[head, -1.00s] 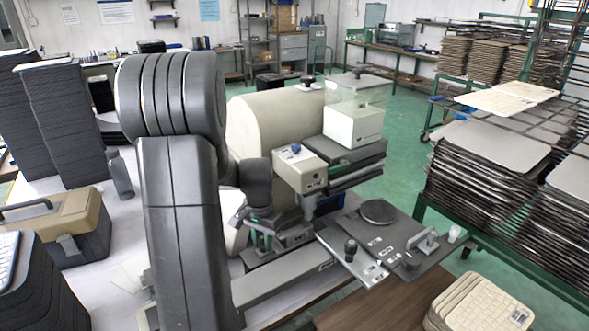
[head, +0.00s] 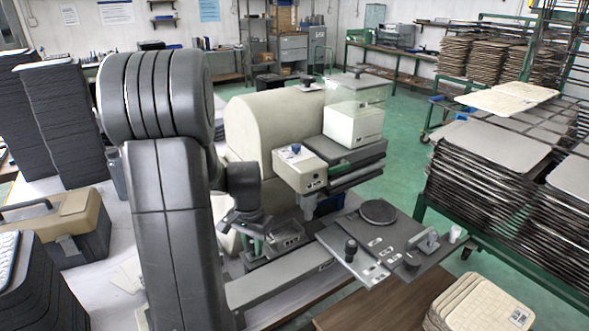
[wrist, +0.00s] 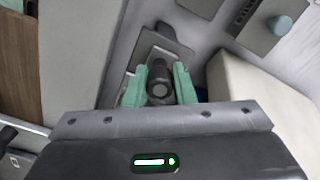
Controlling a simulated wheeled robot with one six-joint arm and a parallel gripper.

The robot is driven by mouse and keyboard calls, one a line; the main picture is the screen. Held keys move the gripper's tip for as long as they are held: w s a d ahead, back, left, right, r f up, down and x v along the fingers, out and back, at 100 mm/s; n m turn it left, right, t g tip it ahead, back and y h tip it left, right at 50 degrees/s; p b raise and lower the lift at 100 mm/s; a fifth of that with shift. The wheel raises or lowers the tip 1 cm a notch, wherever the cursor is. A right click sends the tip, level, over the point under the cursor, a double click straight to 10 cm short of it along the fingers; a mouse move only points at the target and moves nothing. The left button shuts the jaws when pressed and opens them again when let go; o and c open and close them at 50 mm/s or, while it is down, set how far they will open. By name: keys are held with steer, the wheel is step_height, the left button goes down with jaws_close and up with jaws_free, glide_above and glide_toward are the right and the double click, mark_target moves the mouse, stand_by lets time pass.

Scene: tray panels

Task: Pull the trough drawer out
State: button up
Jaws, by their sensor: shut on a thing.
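The trough drawer (head: 287,238) is a dark grey, open-topped tray low in front of the cream rounded machine body (head: 272,130). My gripper (head: 256,238) is at its left end in the head view, partly hidden by my own wrist. In the wrist view, the green fingers of my gripper (wrist: 160,86) are shut on a dark round drawer knob (wrist: 160,90). A grey plate of the drawer (wrist: 158,50) shows beyond the fingers. How far the drawer is out of the machine is hard to tell.
A grey panel with knobs (head: 375,245) lies right of the drawer. A beige control box (head: 300,168) and a clear-topped box (head: 355,110) stand above it. A tan-lidded case (head: 70,225) and dark stacks stand at the left.

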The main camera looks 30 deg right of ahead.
steer(key=shift+s+a, duration=0.15)
steer(key=shift+a, duration=2.05)
steer(key=o, duration=0.7)
steer(key=shift+r, duration=0.1)
step_height(320, 180, up, 7)
steer(key=p, duration=0.5)
steer(key=shift+f, duration=0.25)
